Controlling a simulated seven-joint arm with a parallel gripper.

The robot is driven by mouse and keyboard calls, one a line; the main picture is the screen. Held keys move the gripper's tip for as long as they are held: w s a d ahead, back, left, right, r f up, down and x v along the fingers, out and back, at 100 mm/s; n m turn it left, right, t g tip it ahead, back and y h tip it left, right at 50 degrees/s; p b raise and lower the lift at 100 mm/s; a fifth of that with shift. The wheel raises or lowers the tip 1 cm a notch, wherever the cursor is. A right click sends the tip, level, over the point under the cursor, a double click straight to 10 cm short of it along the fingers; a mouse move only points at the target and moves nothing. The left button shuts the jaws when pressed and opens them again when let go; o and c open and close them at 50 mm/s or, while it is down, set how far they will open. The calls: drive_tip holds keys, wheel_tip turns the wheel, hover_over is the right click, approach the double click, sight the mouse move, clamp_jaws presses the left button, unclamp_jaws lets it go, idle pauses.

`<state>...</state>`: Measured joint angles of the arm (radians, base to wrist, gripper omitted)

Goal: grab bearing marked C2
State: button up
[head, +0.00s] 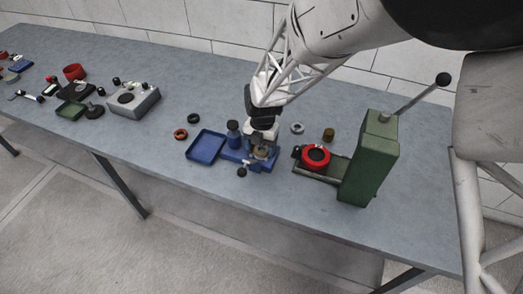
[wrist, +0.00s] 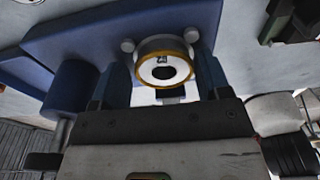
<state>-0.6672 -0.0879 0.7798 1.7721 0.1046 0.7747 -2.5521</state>
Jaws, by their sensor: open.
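My gripper (head: 262,142) points down over the blue fixture (head: 235,158) in the middle of the table. In the wrist view its two dark fingers (wrist: 163,80) stand apart, one on each side of a round ring with a gold-coloured rim (wrist: 165,62). The ring sits at the blue fixture and also shows under my gripper in the head view (head: 260,153). I cannot tell whether the fingers touch it. No C2 mark is legible on any part. Other loose rings are an orange-red one (head: 180,134), a black one (head: 193,119) and a grey one (head: 297,128).
A blue tray (head: 206,146) lies left of the fixture. A green press (head: 370,160) with a long lever and a red ring (head: 316,157) stands to the right. A brown cylinder (head: 329,134) stands behind it. A grey box (head: 133,101) and several parts lie far left.

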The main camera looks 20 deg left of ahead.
drive_tip(key=c, duration=1)
drive_tip(key=shift+r, duration=0.15)
drive_tip(key=shift+r, duration=4.85)
